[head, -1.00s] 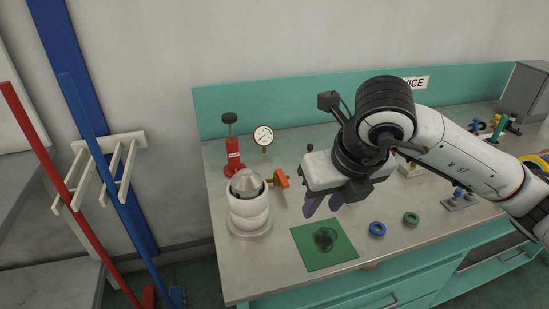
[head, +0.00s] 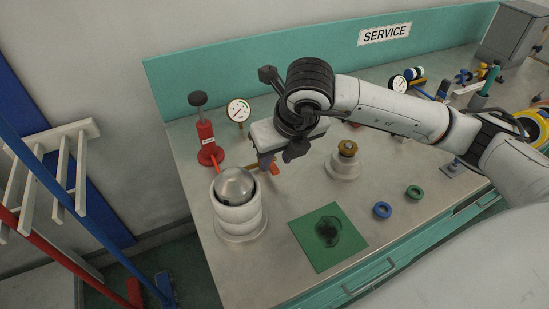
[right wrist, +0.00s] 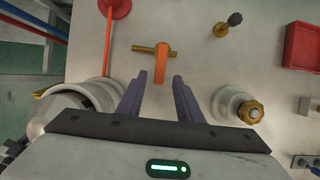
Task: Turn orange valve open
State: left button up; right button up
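The orange valve handle (right wrist: 160,63) shows in the right wrist view, mounted on a short brass pipe (right wrist: 143,49). In the head view the handle (head: 274,168) is partly hidden behind my right gripper (head: 278,162), beside the white cylinder with the silver dome (head: 237,186). My right gripper also shows in the right wrist view (right wrist: 160,77). Contact cannot be told. My left gripper is out of view.
A red pump-like device (head: 207,142) and a gauge (head: 238,110) stand behind the valve. A white base with a brass knob (head: 345,160) is to the right. A green mat (head: 312,251), a blue ring (head: 382,210) and a green ring (head: 414,192) lie on the bench front.

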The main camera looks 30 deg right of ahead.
jog(key=shift+x, duration=0.85)
jog(key=shift+w+f, duration=0.15)
jog(key=shift+f, duration=0.05)
grip_shut()
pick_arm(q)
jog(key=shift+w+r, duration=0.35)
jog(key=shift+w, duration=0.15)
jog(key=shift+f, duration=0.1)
